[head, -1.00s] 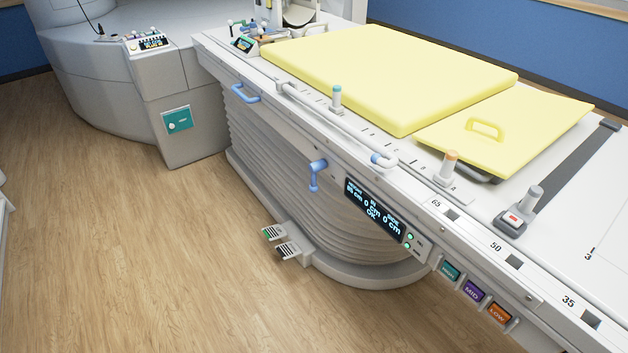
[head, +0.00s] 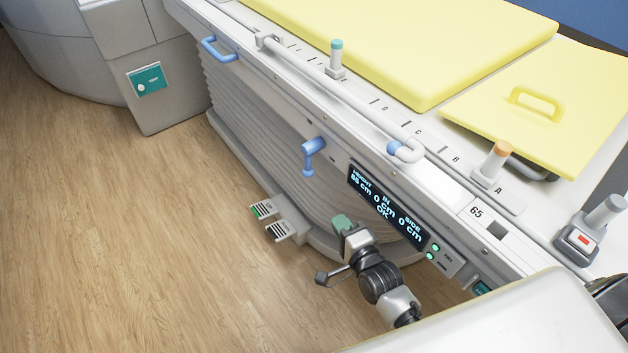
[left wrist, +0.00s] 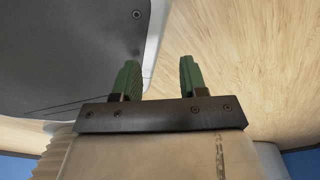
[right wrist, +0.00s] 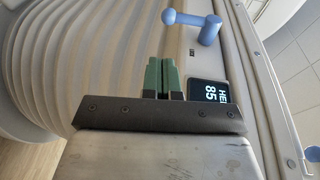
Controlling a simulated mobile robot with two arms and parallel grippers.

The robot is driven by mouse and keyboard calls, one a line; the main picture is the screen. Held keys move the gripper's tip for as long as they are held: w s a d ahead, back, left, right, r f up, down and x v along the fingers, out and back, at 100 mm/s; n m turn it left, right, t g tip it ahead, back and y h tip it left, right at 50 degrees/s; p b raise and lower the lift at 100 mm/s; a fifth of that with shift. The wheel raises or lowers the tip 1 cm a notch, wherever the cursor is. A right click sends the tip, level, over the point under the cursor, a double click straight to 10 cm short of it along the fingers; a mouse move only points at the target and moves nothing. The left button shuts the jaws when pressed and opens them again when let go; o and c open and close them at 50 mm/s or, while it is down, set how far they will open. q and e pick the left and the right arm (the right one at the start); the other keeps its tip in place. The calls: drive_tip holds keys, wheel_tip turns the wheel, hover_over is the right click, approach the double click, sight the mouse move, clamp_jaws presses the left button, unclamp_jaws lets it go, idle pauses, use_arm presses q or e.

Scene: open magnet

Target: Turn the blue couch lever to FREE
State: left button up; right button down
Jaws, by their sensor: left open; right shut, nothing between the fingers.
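The blue couch lever (head: 312,152) sits on the side of the couch, left of the dark display, with its handle hanging down. In the right wrist view the lever (right wrist: 196,22) shows above and to the right of the fingertips, apart from them. My right gripper (head: 342,222) is below the lever in the head view; its green fingers (right wrist: 162,62) are shut and empty. My left gripper (left wrist: 157,65) is open and empty over the floor beside a grey panel; it is not in the head view.
The display (head: 388,207) is just right of the lever. A blue handle (head: 220,50) and a white rail (head: 335,90) run along the couch side. Foot pedals (head: 270,222) stand at the base. The wooden floor (head: 130,250) at left is clear.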

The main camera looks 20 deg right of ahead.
use_arm(q)
drive_tip(key=w+d+r+b, duration=0.1)
drive_tip(key=w+r, duration=0.1)
drive_tip(key=w, duration=0.3)
drive_tip(key=shift+w+b, duration=0.4)
use_arm(e)
drive_tip(key=w+a, duration=0.2)
drive_tip(key=w, duration=1.2)
drive_tip(key=shift+f, duration=0.25)
use_arm(q)
drive_tip(key=shift+r, duration=0.1)
